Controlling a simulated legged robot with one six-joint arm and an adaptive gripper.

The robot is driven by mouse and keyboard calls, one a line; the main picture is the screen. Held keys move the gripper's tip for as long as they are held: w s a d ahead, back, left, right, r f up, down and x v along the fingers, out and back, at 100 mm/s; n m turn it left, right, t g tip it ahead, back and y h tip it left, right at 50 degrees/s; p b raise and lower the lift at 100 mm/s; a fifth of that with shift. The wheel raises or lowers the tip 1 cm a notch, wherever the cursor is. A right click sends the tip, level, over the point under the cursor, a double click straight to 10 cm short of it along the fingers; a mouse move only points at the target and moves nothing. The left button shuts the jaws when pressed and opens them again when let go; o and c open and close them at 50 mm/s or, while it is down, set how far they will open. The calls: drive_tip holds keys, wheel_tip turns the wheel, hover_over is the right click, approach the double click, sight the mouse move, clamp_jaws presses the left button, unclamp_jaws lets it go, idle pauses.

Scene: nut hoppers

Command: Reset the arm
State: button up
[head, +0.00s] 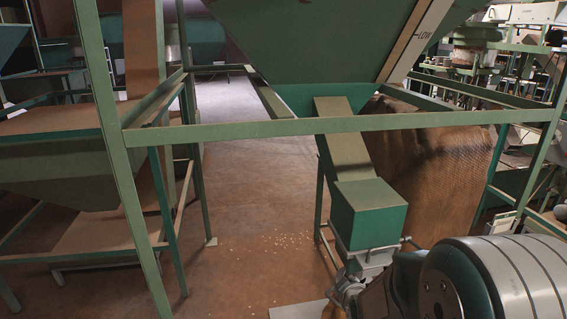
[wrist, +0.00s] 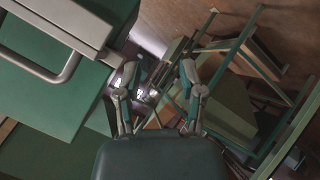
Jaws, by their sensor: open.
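My gripper (wrist: 159,72) shows in the wrist view with its two jointed fingers spread apart and nothing between them. Past the fingers lie the floor and green framework, seen at a tilt. In the head view my arm (head: 490,280) fills the bottom right corner and reaches left toward the lower end of a hopper chute. I cannot clearly separate my gripper from the metal parts there. A green box (head: 368,213) with a grey fitting under it ends the chute. In the wrist view a green box with a grey panel and a bent metal handle (wrist: 62,72) stands at the left, close to my gripper.
A large green hopper (head: 320,40) hangs above the chute (head: 343,145). A green rail (head: 250,128) crosses in front. Another hopper on a frame (head: 60,165) stands at the left. Pale bits (head: 285,243) lie scattered on the floor. The aisle floor (head: 250,180) between the frames is mostly open.

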drive_tip(key=s+r+m+g, duration=0.2)
drive_tip(key=s+r+m, duration=0.2)
drive_tip(key=s+r, duration=0.4)
drive_tip(key=s+r+m+g, duration=0.3)
drive_tip(key=s+r, duration=0.4)
drive_tip(key=s, duration=1.1)
drive_tip(key=shift+s+a+r+m+g, duration=0.15)
drive_tip(key=shift+s+r+m+g, duration=0.2)
drive_tip(key=shift+m, duration=0.45)
